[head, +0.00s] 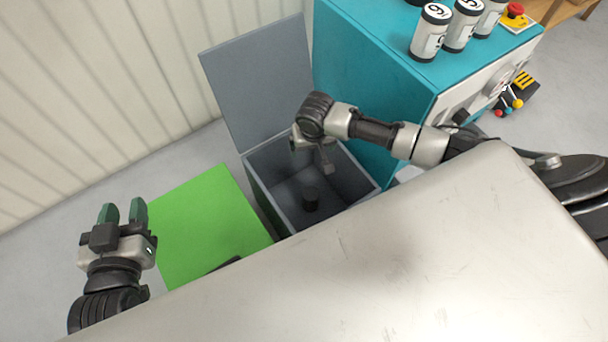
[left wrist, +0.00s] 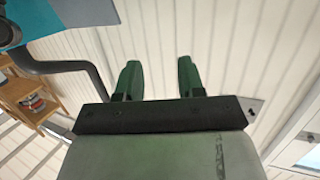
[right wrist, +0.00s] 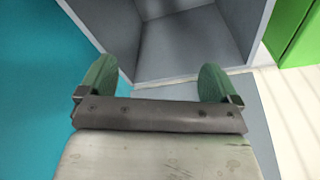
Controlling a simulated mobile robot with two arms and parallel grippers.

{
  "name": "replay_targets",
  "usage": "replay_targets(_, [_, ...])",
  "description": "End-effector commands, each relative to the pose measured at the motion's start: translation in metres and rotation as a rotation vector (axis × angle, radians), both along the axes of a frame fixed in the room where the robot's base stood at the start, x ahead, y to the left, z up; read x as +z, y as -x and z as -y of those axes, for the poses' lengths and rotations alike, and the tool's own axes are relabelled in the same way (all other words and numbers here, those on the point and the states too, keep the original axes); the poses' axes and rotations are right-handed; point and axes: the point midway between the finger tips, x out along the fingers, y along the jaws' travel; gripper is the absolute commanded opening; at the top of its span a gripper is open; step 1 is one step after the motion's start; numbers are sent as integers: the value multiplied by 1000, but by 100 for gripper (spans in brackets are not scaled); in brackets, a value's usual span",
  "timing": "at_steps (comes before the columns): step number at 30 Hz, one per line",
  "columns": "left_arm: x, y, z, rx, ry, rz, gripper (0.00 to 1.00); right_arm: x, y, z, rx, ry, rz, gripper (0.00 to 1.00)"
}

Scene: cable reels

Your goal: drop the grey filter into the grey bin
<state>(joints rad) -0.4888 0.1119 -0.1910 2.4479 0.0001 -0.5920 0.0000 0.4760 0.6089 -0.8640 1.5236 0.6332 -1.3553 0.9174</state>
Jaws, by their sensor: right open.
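The grey bin (head: 262,190) stands on the floor with its lid (head: 262,80) raised at the back; its inside also shows at the top of the right wrist view (right wrist: 185,40). A small dark grey cylinder (head: 311,198), which looks like the grey filter, is inside the bin, low down. It is not visible in the right wrist view. My right gripper (head: 314,155) is over the bin's opening, open and empty, apart from the cylinder. My left gripper (head: 123,212) is open and empty, left of the green box, with its fingers apart in the left wrist view (left wrist: 158,80).
A green box (head: 200,225) stands left of the bin. A teal cabinet (head: 375,75) stands right of it, with several numbered canisters (head: 430,35) and a red button (head: 516,10) on top. A pale wall (head: 90,90) is behind.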

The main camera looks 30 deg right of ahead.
Motion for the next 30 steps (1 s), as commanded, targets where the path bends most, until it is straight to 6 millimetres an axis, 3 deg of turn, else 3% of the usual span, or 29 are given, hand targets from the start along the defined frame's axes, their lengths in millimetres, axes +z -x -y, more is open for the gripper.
replay_targets(8, [-35, 26, -14, 22, -79, -333, 39, 34, 5, -1, 1, 0, 1, 93])
replay_targets(15, [-59, 60, -28, 42, -142, -615, 39, 62, 9, -2, 0, 0, 0, 93])
replay_targets(24, [-74, 95, -40, 60, -191, -850, 39, 84, 12, -3, -1, -1, 1, 93])
replay_targets(30, [-76, 102, -42, 62, -199, -892, 39, 87, 13, -3, -1, 0, 0, 93])
